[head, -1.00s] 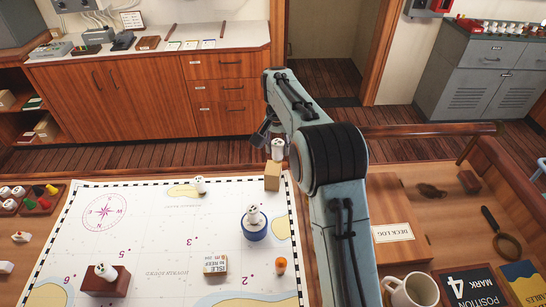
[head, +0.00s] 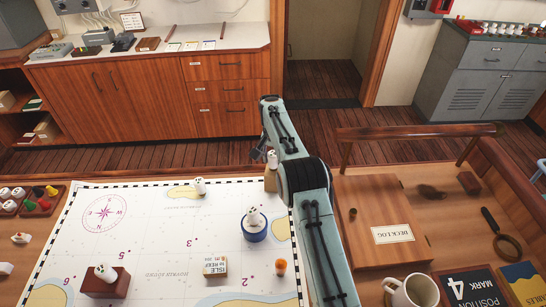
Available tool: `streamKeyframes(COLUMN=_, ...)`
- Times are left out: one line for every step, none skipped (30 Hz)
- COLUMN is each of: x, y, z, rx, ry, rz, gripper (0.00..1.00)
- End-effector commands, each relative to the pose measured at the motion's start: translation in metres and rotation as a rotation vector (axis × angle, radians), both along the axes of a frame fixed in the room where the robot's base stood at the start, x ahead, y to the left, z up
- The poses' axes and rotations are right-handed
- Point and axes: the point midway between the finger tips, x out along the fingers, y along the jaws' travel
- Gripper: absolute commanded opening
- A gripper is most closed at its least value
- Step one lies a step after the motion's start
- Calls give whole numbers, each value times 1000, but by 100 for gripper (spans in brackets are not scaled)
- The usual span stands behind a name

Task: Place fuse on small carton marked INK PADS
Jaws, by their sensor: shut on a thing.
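My gripper (head: 260,153) is at the far right edge of the chart, partly hidden behind my arm. It is shut on a white fuse (head: 272,158), held upright at the top of a small tan carton (head: 271,181). The fuse looks touching or very near the carton's top; I cannot tell which. My arm covers the carton's right side, and no marking on it can be read.
A carton marked ISLE to REEF (head: 215,267) and an orange piece (head: 281,267) stand on the chart. To the right are a DECK LOG box (head: 375,215), a mug (head: 413,291) and a magnifier (head: 500,232). The chart's middle has free room.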

Motion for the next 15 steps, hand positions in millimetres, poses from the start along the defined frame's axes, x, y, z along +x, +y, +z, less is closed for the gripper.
streamKeyframes(x=0, y=0, z=0, rx=0, ry=0, rz=0, gripper=0)
streamKeyframes(x=0, y=0, z=0, rx=0, ry=0, rz=0, gripper=0)
streamKeyframes(x=0, y=0, z=-1, rx=0, ry=0, rz=0, gripper=0)
streamKeyframes(x=0, y=0, z=-2, rx=0, ry=0, rz=0, gripper=0)
streamKeyframes(x=0, y=0, z=-3, rx=0, ry=0, rz=0, gripper=0)
streamKeyframes(x=0, y=0, z=-3, rx=0, ry=0, rz=0, gripper=42)
streamKeyframes(x=0, y=0, z=-3, rx=0, ry=0, rz=0, gripper=52)
streamKeyframes(x=0, y=0, z=-3, rx=0, ry=0, rz=0, gripper=59)
streamKeyframes(x=0, y=0, z=-3, rx=0, ry=0, rz=0, gripper=59)
streamKeyframes(x=0, y=0, z=-3, rx=0, ry=0, rz=0, gripper=59)
streamKeyframes(x=0, y=0, z=-3, rx=0, ry=0, rz=0, gripper=59)
streamKeyframes(x=0, y=0, z=-3, rx=0, ry=0, rz=0, gripper=59)
streamKeyframes(x=0, y=0, z=-3, rx=0, ry=0, rz=0, gripper=59)
streamKeyframes(x=0, y=0, z=-3, rx=0, ry=0, rz=0, gripper=59)
streamKeyframes(x=0, y=0, z=-3, rx=0, ry=0, rz=0, gripper=59)
